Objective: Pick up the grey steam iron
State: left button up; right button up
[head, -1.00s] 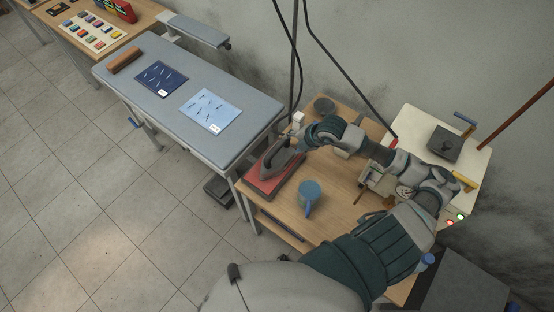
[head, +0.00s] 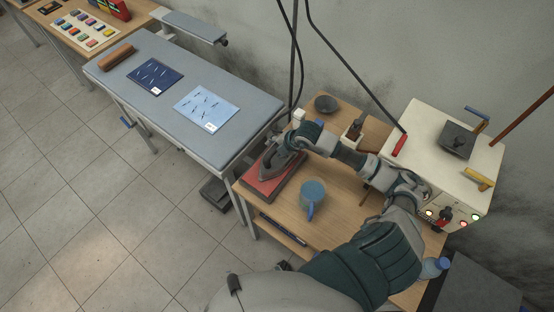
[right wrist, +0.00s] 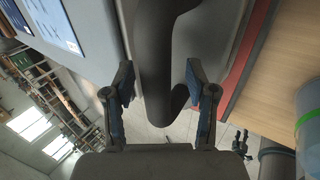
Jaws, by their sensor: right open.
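The grey steam iron (head: 268,172) sits on a red pad (head: 254,193) at the left end of the wooden table. My right gripper (head: 281,154) is at the iron's handle and partly hides it in the head view. In the right wrist view, my right gripper (right wrist: 159,80) is open, with one finger on each side of the dark iron handle (right wrist: 155,55). Gaps show between both fingers and the handle. My left gripper is not in view.
A blue mug (head: 312,192) stands on the table right of the iron. A dark bowl (head: 326,103) is behind. A padded grey ironing table (head: 185,75) stands to the left. A white box (head: 420,130) with handles is at the right. A black hose hangs near the iron.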

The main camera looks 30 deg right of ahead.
jog(key=shift+r, duration=0.15)
jog(key=shift+c, duration=0.3)
jog(key=shift+s+a, duration=0.1)
jog(key=shift+a, duration=0.05)
jog(key=c, duration=0.4)
jog(key=shift+a, duration=0.15)
jog(key=c, duration=0.4)
jog(key=shift+a, duration=0.1)
grip_shut()
jog(key=shift+r, duration=0.2)
jog(key=shift+r, duration=0.1)
